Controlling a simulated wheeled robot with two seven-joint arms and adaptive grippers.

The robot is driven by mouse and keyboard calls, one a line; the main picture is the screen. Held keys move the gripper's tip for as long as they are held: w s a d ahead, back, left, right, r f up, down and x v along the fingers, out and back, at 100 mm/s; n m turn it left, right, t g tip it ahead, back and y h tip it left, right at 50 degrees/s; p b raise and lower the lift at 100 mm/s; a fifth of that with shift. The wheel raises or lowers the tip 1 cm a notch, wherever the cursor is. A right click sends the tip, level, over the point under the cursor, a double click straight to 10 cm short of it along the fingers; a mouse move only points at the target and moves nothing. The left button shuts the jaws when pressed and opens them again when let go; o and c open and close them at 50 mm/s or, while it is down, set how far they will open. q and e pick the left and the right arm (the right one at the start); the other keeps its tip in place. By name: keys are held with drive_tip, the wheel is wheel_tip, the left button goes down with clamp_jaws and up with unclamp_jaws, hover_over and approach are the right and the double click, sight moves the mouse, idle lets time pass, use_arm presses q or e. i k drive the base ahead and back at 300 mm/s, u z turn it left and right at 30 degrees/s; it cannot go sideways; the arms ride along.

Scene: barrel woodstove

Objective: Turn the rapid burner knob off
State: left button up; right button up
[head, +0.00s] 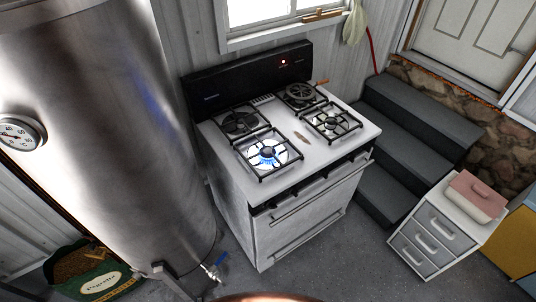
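A white gas stove (309,148) stands in the middle of the head view, with a black back panel (247,79). Its front-left burner (268,154) is lit with a blue flame. The other burners show no flame. Dark knobs (296,191) sit in a row along the front edge, small and partly lost in shadow. I cannot read their labels or tell how each is turned. A red light (284,62) glows on the back panel. Neither of my grippers is in view.
A large steel tank (105,130) with a dial gauge (19,134) and a blue-handled tap (217,267) stands left of the stove. Dark steps (411,114) and a white drawer unit (441,236) are at right. Grey floor (340,255) before the stove is clear.

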sight(270, 203)
drive_tip(key=u, duration=0.1)
drive_tip(key=k, duration=0.35)
drive_tip(key=u, duration=0.95)
